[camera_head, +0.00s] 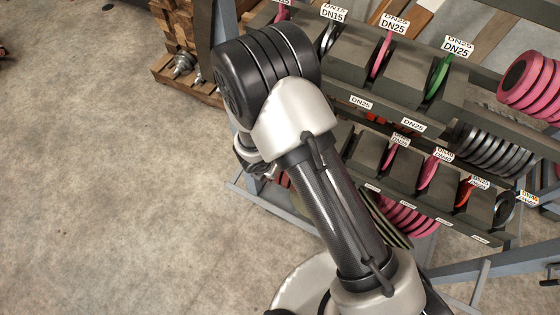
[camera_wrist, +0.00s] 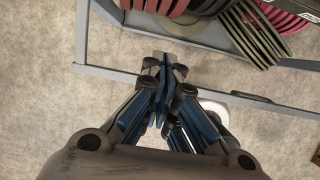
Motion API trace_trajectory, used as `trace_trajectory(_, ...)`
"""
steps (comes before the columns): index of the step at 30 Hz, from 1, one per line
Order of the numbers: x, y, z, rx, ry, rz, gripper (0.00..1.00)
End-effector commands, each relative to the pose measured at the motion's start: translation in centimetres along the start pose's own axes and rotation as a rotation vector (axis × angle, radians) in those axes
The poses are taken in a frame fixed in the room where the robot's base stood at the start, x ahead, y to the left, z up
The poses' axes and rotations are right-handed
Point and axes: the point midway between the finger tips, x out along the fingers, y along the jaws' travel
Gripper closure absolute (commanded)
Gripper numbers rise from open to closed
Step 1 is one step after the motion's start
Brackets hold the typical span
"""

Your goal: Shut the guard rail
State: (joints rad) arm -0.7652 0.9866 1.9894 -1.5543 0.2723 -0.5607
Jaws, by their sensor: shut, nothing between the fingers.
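A thin grey rail (camera_wrist: 105,72) crosses the wrist view from the left, passes behind my fingers and runs on to the right edge. It looks like the guard rail. A dark handle-like piece (camera_wrist: 250,97) sits on its right part. My gripper (camera_wrist: 165,68) is shut and empty, with its fingertips over the rail in this view. I cannot tell whether they touch it.
A rack (camera_head: 440,110) with labelled shelves holds pink, green and grey flanged discs. Its grey frame (camera_wrist: 82,30) and several discs (camera_wrist: 250,35) are close beyond my fingertips. A wooden pallet (camera_head: 200,95) stands at the back. The concrete floor (camera_head: 100,180) on the left is clear.

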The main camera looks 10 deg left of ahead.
Motion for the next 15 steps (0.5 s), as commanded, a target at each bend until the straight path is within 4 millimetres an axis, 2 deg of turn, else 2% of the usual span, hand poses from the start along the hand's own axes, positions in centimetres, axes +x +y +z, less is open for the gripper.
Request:
trace_trajectory(1,-0.3,0.0,-0.8,-0.003,-0.001,0.001,1.0)
trace_trajectory(6,-1.2,0.0,-2.3,0.001,-0.001,0.0,1.0)
trace_trajectory(15,-1.5,-0.1,-2.6,0.003,-0.001,-0.001,1.0)
